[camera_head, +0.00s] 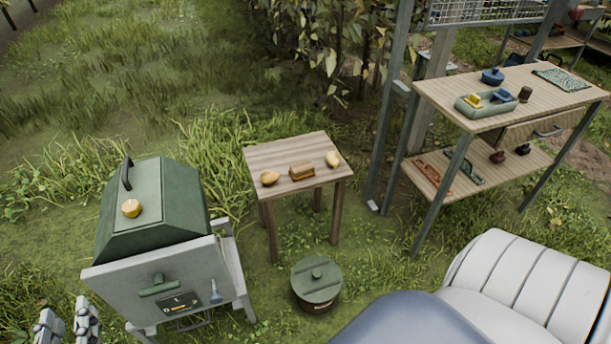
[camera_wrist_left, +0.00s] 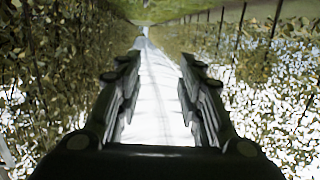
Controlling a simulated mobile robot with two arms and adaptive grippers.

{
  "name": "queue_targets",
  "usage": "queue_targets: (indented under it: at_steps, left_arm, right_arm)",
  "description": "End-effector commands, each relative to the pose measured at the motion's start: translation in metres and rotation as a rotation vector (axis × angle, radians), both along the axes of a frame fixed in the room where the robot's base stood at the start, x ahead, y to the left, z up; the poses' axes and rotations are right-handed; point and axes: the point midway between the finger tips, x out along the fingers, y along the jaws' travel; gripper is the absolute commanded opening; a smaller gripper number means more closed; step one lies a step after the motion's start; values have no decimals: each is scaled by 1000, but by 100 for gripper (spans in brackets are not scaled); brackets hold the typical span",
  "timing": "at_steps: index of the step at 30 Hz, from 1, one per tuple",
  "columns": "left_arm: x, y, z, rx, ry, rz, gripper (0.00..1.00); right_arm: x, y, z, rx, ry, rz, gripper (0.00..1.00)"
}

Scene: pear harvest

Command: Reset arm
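My left gripper (camera_head: 67,326) shows at the bottom left corner of the head view, in front of the green grill. Its two fingers stand apart with nothing between them. In the left wrist view the same gripper (camera_wrist_left: 159,82) has its dark fingers spread wide, with only bright ground and foliage beyond. It touches nothing that I can see. My right gripper is not in view.
A green-lidded grill (camera_head: 160,215) stands at the left, beside a small wooden table (camera_head: 290,151) with food on it. A lidded bucket (camera_head: 318,283) sits on the grass. A wooden shelf unit (camera_head: 450,93) and a white ribbed padded shape (camera_head: 530,275) are at the right.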

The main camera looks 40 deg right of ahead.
Motion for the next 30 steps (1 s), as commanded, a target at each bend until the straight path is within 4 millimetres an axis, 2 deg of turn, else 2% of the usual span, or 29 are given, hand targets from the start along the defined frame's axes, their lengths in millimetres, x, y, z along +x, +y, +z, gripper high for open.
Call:
queue_targets:
  at_steps: [13,17,20,25,30]
  left_arm:
    - [0,0,-1,0,1,0,35]
    - [3,-1,-20,7,32,0,35]
    - [9,-1,-63,24,99,2,35]
    - [8,1,-176,66,278,5,35]
    - [-16,9,-290,109,462,8,35]
  right_arm:
    - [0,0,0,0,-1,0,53]
    - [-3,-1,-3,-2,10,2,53]
    - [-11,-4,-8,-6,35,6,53]
    - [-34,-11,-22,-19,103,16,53]
    - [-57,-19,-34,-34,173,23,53]
